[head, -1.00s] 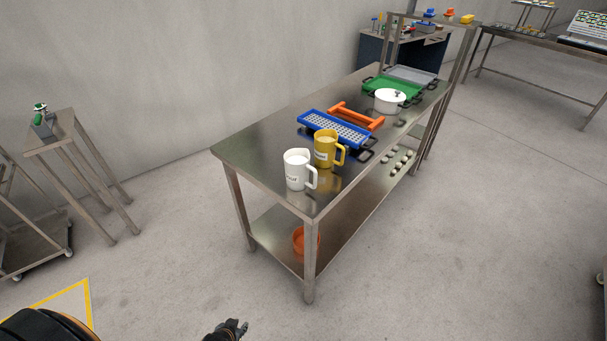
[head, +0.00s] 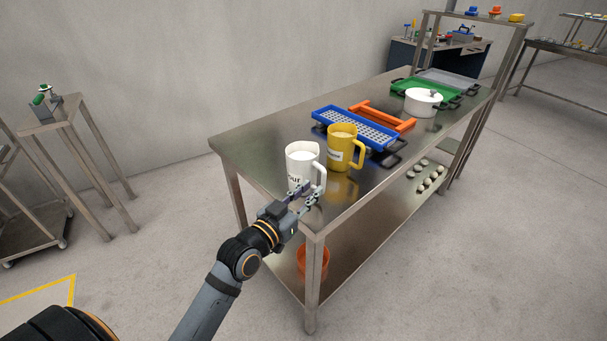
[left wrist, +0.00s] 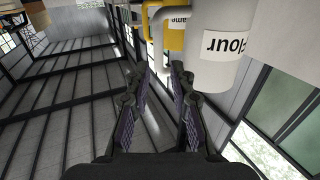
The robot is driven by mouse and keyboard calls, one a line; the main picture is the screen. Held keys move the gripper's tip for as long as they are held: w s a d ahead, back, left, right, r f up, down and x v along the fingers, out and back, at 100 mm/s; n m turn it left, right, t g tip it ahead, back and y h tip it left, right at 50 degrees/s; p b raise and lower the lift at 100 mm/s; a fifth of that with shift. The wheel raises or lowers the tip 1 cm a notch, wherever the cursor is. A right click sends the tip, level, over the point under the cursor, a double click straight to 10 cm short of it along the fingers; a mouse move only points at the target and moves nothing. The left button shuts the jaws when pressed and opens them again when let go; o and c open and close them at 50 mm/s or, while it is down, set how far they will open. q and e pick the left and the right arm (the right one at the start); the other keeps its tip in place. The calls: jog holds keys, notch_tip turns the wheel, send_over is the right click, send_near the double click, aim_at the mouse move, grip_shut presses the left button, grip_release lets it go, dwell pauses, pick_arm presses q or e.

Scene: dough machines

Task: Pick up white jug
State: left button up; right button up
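The white jug (head: 302,163) stands upright near the front left corner of the steel table, its handle to the right. In the left wrist view the white jug (left wrist: 222,45) shows upside down with a "Flour" label. My left gripper (head: 309,195) is just in front of the jug at the table's near edge, at the height of its lower part. The jug's body lies to the right of the fingers there. My right gripper does not show.
A yellow jug (head: 341,146) stands close behind the white one and also shows in the left wrist view (left wrist: 174,36). Beyond it are a blue perforated tray (head: 353,128), an orange frame (head: 384,115) and a white pot (head: 423,101). The table's left part (head: 250,145) is clear.

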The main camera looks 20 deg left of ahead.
aim_at(322, 181)
pick_arm(q)
jog(key=x, duration=0.7)
jog(key=shift+d+f, duration=0.1)
jog(key=shift+f, duration=0.1)
jog(key=shift+s, duration=0.15)
jog(key=shift+c, duration=0.2)
grip_shut()
